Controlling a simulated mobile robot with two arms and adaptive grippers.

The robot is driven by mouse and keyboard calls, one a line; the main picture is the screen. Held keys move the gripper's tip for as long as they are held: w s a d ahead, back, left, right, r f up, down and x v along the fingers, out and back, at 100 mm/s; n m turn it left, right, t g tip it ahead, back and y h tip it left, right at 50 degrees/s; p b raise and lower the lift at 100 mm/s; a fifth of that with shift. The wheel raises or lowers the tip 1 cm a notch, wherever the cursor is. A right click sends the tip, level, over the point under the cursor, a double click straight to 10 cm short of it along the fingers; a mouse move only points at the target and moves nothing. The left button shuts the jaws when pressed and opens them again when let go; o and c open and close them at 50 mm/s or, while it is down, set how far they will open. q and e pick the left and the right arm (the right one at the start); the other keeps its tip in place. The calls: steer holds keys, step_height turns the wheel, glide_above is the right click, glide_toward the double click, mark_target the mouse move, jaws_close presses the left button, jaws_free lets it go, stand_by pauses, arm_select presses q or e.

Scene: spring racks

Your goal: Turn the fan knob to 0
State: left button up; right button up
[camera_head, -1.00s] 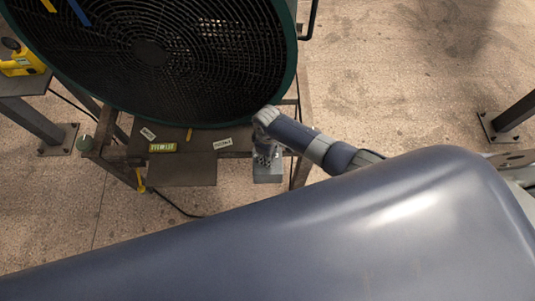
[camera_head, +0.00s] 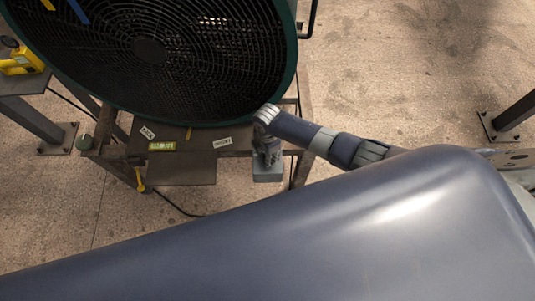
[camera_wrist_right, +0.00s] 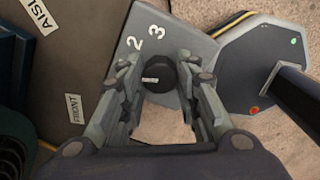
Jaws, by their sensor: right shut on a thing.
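The fan knob (camera_wrist_right: 159,73) is a small black round knob with a white mark near its left side. It sits on a grey box (camera_wrist_right: 183,50) printed with 2 and 3; no 0 shows. The box (camera_head: 268,174) hangs at the front of the fan's stand in the head view. My right gripper (camera_wrist_right: 163,90) is shut on the knob, a finger on either side. In the head view the right gripper (camera_head: 267,153) comes down onto the box and hides the knob. The large green-rimmed fan (camera_head: 150,52) stands behind it. My left gripper is not in view.
A FRONT label (camera_wrist_right: 74,117) and an AISLE label (camera_wrist_right: 42,14) lie beside the box. A dark octagonal plate (camera_wrist_right: 240,62) with a post is to its right. A yellow device (camera_head: 20,62) is on a table at left. Open floor (camera_head: 400,70) lies to the right.

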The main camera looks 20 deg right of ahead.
steer(key=n+b, duration=0.1)
steer(key=n, duration=0.3)
steer(key=shift+n, duration=0.3)
steer(key=shift+n+b, duration=0.4)
steer(key=shift+n, duration=1.1)
steer(key=o, duration=1.1)
step_height(320, 180, up, 12)
